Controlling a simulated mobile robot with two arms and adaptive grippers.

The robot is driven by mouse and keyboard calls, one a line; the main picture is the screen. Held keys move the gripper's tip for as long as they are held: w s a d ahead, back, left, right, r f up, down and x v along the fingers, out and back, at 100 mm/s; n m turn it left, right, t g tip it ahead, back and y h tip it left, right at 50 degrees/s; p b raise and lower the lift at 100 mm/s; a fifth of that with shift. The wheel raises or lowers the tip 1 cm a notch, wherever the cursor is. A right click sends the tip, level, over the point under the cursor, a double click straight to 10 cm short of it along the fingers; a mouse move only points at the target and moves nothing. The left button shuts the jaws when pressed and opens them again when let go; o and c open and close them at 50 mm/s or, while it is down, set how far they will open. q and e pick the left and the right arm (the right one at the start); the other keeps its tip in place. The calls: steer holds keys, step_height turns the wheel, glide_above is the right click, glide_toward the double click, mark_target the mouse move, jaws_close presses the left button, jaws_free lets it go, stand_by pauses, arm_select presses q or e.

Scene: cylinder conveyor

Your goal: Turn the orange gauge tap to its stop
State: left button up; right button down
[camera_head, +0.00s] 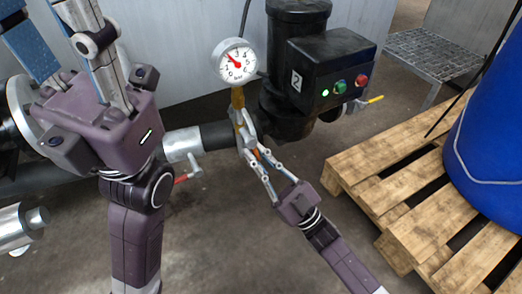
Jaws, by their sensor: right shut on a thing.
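The pressure gauge (235,62) is round and white-faced, its red needle pointing to the upper left. It sits on a brass-coloured stem (237,97) above the grey pipe.
A black pump body (285,60) with a control box (330,75) stands right of the gauge. A red-handled valve (187,175) and a yellow lever (375,99) are nearby. A wooden pallet (400,170) carries a blue drum (490,130) at the right. Floor shows between.

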steer(key=shift+s+a+f+m+t+h, duration=0.1)
steer(key=shift+a+m+t+h, duration=0.1)
steer(key=shift+m+t+h, duration=0.6)
steer(key=shift+s+a+m+t+h, duration=0.2)
steer(key=shift+m+t, duration=0.65)
steer(key=shift+m, duration=0.6)
steer(key=shift+s+a+f+m+t+h, duration=0.15)
steer(key=shift+m+t+h, duration=0.45)
steer(key=shift+m+t, duration=0.4)
steer(key=shift+a+r+m+h, duration=0.15)
steer(key=shift+m+h, duration=0.15)
steer(key=shift+m, duration=0.15)
steer(key=c, duration=2)
jaws_free()
steer(key=shift+w, duration=0.1)
steer(key=s+d, duration=0.3)
steer(key=s+d+f, duration=0.1)
steer(key=s+d, duration=0.2)
steer(key=s, duration=0.1)
steer(key=s+d+f, duration=0.1)
steer(key=s+d, duration=0.2)
steer(key=shift+s+d, duration=0.15)
steer(key=shift+s, duration=0.25)
